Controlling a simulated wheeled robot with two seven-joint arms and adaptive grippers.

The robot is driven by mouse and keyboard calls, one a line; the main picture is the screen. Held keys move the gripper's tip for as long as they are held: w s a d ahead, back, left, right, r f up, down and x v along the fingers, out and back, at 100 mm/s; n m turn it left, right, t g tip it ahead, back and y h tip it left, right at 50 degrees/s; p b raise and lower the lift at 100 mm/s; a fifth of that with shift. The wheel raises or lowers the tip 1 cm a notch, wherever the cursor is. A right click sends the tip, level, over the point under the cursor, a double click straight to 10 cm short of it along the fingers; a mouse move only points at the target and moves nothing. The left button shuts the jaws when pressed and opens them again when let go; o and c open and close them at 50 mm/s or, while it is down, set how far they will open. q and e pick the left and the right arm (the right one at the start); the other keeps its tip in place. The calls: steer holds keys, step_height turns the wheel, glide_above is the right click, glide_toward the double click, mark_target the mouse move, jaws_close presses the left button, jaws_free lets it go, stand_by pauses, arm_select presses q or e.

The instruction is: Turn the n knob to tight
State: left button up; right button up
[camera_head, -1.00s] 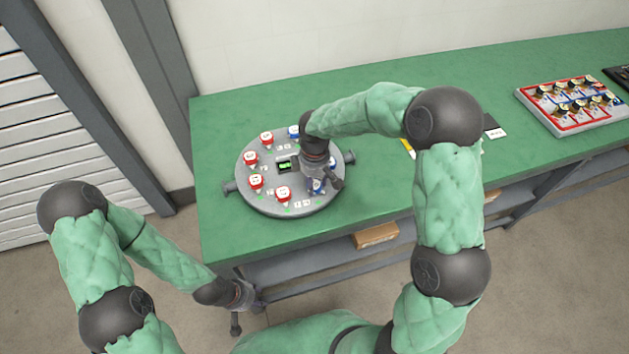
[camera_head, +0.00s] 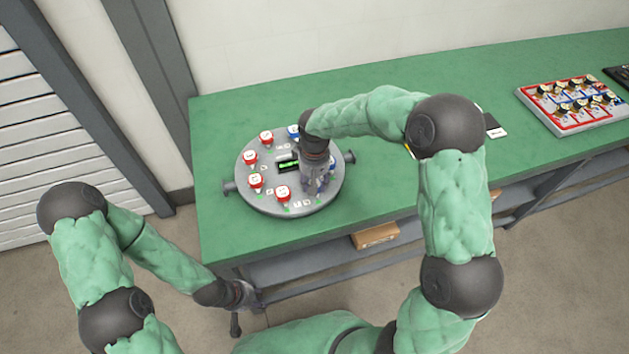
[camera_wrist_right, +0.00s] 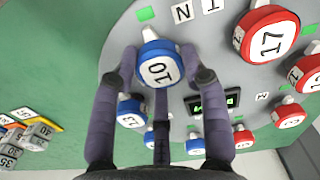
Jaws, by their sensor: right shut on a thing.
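A round grey plate (camera_head: 262,201) on the green bench carries a ring of red and blue knobs. My right gripper (camera_head: 316,188) is over its right front part and hides the knob there in the head view. My left gripper (camera_head: 240,302) hangs low in front of the bench, away from the plate.
A small display (camera_head: 288,166) with a green bar is mid-plate. The bench is clear left of the plate.

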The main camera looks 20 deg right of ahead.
stand_by(0.6)
steer(key=o, duration=1.2)
steer(key=shift+c, duration=0.2)
step_height(320, 180, up, 12)
